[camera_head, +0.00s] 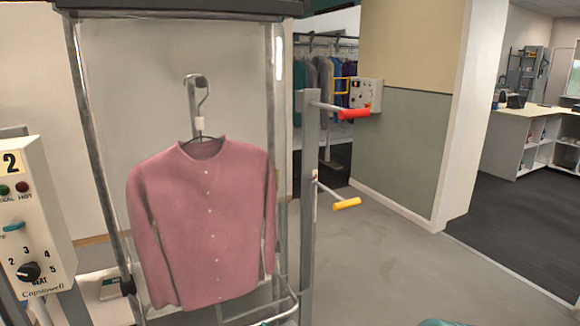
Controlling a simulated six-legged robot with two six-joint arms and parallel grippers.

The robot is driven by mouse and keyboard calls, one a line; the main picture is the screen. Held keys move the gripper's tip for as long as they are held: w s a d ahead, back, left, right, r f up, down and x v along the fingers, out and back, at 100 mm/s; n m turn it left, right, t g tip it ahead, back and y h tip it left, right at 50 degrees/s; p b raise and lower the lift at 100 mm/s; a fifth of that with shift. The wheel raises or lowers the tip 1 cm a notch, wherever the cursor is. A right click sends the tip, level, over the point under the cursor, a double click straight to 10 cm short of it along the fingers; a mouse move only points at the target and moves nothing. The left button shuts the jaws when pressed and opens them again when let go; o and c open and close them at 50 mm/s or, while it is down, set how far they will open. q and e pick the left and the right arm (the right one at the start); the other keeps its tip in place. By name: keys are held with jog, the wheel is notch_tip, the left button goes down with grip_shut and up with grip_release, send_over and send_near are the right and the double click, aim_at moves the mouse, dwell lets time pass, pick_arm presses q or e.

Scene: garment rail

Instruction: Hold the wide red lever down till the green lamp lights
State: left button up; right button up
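The red lever (354,114) has a thick red grip on a metal rod. The rod sticks out to the right from the upper part of a grey upright post (309,190) and slopes slightly down. Nothing touches the grip. A green lamp (4,190) sits on the cream control box at the left edge, beside a red lamp (22,188). The green lamp looks dark, not clearly lit. Neither of my grippers can be made out in this view.
A yellow-gripped lever (347,204) sticks out lower on the same post. A pink shirt (205,225) hangs on a hanger inside a clear-walled cabinet left of the post. A control box (366,94) is on the wall behind.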

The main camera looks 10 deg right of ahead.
dwell(0.4)
grip_shut()
